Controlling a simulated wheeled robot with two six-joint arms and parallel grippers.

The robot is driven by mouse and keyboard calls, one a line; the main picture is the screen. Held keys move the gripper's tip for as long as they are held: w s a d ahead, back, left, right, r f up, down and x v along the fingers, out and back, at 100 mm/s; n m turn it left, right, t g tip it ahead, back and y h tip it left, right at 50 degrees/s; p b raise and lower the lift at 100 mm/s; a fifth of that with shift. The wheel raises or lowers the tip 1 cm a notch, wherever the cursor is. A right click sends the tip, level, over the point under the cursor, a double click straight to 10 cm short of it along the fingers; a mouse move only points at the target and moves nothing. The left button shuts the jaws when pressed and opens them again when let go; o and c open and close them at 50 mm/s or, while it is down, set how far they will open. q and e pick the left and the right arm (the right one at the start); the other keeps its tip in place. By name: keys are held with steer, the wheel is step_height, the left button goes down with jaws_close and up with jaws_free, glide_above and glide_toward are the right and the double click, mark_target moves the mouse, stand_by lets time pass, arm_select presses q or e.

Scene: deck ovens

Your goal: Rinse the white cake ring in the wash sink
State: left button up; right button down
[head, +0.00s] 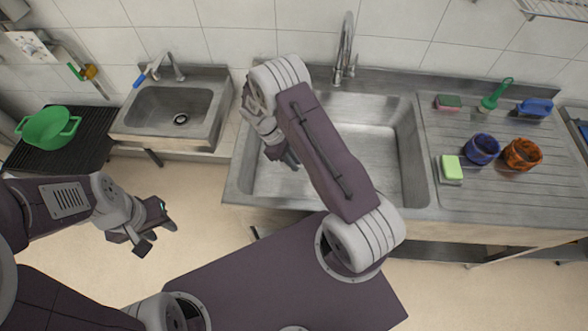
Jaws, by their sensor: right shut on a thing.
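The wash sink is the large steel basin (375,150) in the middle, under a tall tap (345,50). My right arm reaches across it, and my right gripper (290,160) points down over the left part of the basin. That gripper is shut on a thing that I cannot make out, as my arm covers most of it. I cannot see the white cake ring anywhere. My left gripper (157,236) is open and empty, over the floor left of the wash sink.
A small hand sink (172,112) with its own tap stands at the left. Beside it a green pot (48,128) sits on a dark ribbed top. The right drainboard (500,190) holds sponges, a green brush, a blue pot, an orange pot and a blue item. The floor at the left is clear.

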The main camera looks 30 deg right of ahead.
step_height(320, 180, up, 10)
steer(key=p, duration=0.7)
steer(key=shift+f, duration=0.15)
stand_by(1.9)
step_height(320, 180, up, 4)
steer(key=p, duration=0.3)
steer(key=shift+f, duration=0.15)
stand_by(0.5)
